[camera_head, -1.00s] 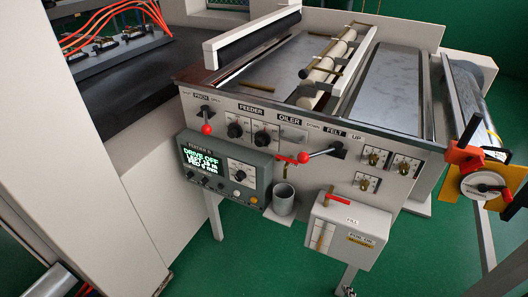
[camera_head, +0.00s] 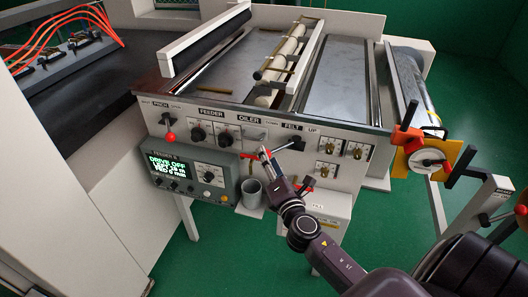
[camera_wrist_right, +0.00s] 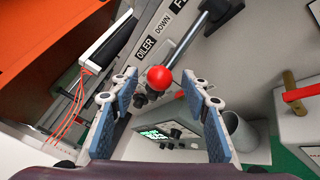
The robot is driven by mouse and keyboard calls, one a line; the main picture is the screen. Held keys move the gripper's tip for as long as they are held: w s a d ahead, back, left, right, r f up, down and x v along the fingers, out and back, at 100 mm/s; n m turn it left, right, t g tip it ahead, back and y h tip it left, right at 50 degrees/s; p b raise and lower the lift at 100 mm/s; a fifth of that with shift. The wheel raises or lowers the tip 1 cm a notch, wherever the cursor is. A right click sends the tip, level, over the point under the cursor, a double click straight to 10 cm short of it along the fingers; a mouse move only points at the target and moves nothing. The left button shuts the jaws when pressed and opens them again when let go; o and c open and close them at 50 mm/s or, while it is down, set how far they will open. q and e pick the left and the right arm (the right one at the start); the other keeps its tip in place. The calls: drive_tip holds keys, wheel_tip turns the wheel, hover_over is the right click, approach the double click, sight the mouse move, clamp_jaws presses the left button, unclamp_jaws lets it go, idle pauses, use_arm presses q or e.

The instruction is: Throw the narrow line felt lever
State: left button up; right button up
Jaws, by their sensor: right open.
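My right gripper (camera_head: 264,156) is open at the ball end. In the right wrist view its blue-padded fingers (camera_wrist_right: 158,88) stand on both sides of the ball, with gaps visible. My left gripper is out of view.
Left of the felt lever are a grey control box (camera_head: 190,172) with a lit screen, another red-ball lever (camera_head: 170,136) and a grey cup (camera_head: 251,193). A box with a red handle (camera_head: 307,183) sits below, partly behind my right arm. A handwheel (camera_head: 431,162) stands at right.

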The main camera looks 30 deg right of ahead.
drive_tip(key=shift+x, duration=1.4)
clamp_jaws()
